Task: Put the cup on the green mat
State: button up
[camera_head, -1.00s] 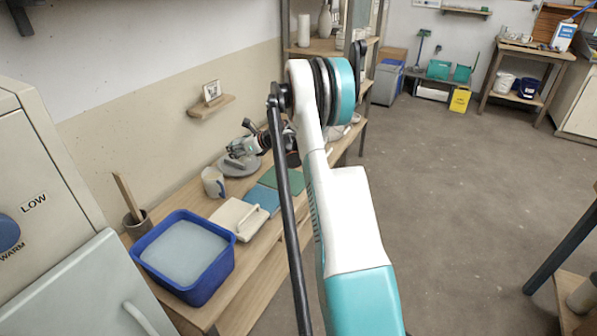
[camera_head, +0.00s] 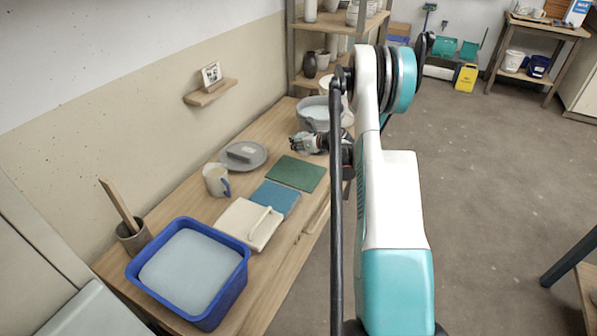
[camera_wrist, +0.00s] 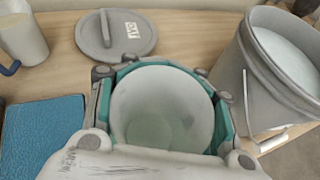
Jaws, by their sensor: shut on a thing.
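My gripper (camera_wrist: 160,112) is shut around a pale, round, open-mouthed cup (camera_wrist: 165,115), its teal pads against the cup's sides. In the head view my gripper (camera_head: 306,143) is above the workbench, near the far edge of the green mat (camera_head: 297,173); the held cup cannot be made out there. The green mat lies flat and bare on the bench, beyond the blue mat (camera_head: 273,198). The green mat is not seen in the wrist view, where the gripper covers the middle; the blue mat shows at left (camera_wrist: 42,135).
A grey bucket (camera_head: 313,115) of pale glaze stands close to my gripper. A round grey lid (camera_head: 245,156), a mug with a blue handle (camera_head: 215,180), a whitish slab (camera_head: 247,222), a blue tub (camera_head: 190,268) and a pot with a stick (camera_head: 132,235) also occupy the bench (camera_head: 280,262).

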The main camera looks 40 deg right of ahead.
aim_at(298, 175)
notch_tip(298, 175, down, 14)
jog(key=b, duration=0.4)
jog(key=shift+r, duration=0.1)
jog(key=o, duration=1.5)
jog(key=shift+s+r, duration=0.1)
jog(key=shift+s, duration=0.1)
jog(key=p+v, duration=0.3)
jog(key=v, duration=0.8)
jog(key=shift+s+r, duration=0.2)
jog(key=shift+s, duration=0.05)
